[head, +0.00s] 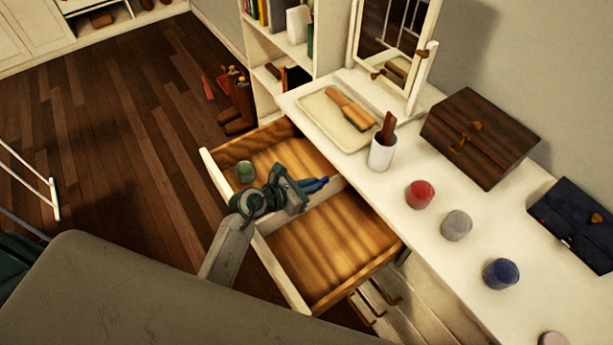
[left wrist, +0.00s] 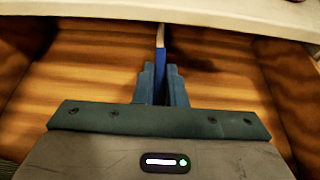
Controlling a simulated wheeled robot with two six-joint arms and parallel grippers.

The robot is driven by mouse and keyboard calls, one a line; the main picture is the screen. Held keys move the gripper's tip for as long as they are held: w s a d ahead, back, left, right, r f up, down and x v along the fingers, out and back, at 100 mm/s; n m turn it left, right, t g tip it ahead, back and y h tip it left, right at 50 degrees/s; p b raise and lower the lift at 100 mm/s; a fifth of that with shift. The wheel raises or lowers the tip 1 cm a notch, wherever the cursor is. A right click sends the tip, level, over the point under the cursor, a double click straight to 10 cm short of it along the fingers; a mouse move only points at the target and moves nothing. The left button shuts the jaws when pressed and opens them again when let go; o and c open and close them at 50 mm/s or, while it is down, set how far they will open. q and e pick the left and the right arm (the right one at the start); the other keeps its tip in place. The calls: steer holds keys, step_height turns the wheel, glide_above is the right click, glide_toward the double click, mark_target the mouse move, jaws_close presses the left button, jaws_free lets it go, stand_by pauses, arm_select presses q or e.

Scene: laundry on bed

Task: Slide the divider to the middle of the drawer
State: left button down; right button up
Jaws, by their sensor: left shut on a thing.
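The drawer (head: 218,180) is pulled out from the white dresser and has a brown wooden inside. A pale divider (head: 331,186) crosses it and separates a far compartment from a near one. My left gripper (head: 314,185) reaches over the drawer front and is shut on the divider. In the left wrist view, the fingers (left wrist: 160,85) pinch a blue part of the divider, whose pale end (left wrist: 160,36) shows beyond. The gripper and forearm hide part of the divider in the head view. My right gripper is not in view.
The near compartment looks empty.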

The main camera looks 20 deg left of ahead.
arm_select(q)
steer(key=c, duration=1.5)
jaws_free()
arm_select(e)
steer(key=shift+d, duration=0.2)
